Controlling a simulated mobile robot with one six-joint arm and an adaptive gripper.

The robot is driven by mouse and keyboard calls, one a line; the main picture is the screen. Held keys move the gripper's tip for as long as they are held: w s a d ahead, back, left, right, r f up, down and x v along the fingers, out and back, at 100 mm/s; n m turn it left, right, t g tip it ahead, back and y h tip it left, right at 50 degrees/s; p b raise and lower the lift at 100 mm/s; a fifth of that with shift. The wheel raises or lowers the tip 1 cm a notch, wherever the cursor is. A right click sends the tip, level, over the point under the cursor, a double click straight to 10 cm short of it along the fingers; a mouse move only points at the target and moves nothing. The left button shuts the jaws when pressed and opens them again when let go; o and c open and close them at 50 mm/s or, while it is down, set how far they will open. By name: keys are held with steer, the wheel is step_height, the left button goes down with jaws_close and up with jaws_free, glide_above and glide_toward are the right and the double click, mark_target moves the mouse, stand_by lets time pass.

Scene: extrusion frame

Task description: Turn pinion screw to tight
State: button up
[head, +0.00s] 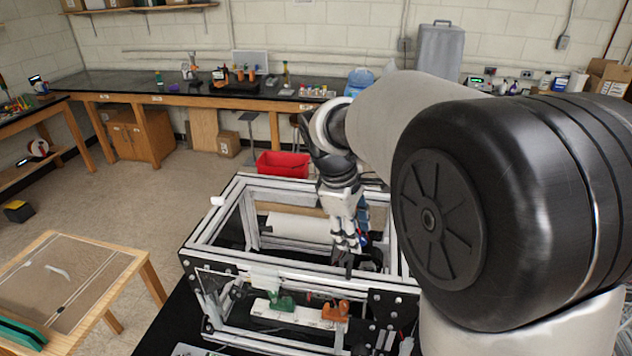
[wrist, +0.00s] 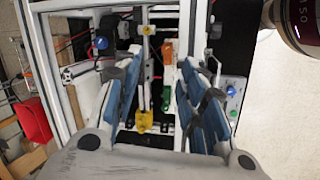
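An aluminium extrusion frame (head: 300,277) stands on a black surface; it also shows in the wrist view (wrist: 73,108). My gripper (head: 348,247) points down into the frame's right side. In the wrist view its blue-padded fingers (wrist: 160,72) are spread apart with nothing held between them. Beyond and between them are an orange part (wrist: 167,50), a green part (wrist: 168,97) and a yellow part (wrist: 144,121). A blue knob (wrist: 101,43) is left of the fingers and another blue knob (wrist: 231,89) is right. I cannot tell which piece is the pinion screw.
A white plate (head: 300,313) carries green and orange pieces at the frame's front. The frame's top rails surround my gripper closely. A red bin (head: 283,164) stands behind the frame. A wooden table (head: 75,280) is at left, with open floor between it and the back bench.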

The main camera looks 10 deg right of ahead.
steer(key=w+f+n+g+h+p, duration=0.1)
steer(key=w+f+n+h+p, duration=0.1)
steer(key=w+f+n+p, duration=0.65)
steer(key=shift+m, duration=0.25)
steer(key=x, duration=0.6)
steer(key=s+b+x, duration=0.1)
steer(key=x, duration=0.5)
steer(key=s+x, duration=0.1)
steer(key=x, duration=0.5)
steer(key=shift+s+a+f, duration=0.1)
steer(key=shift+s+f, duration=0.15)
steer(key=shift+f, duration=0.05)
steer(key=shift+c, duration=0.5)
steer(key=shift+b, duration=0.3)
jaws_close()
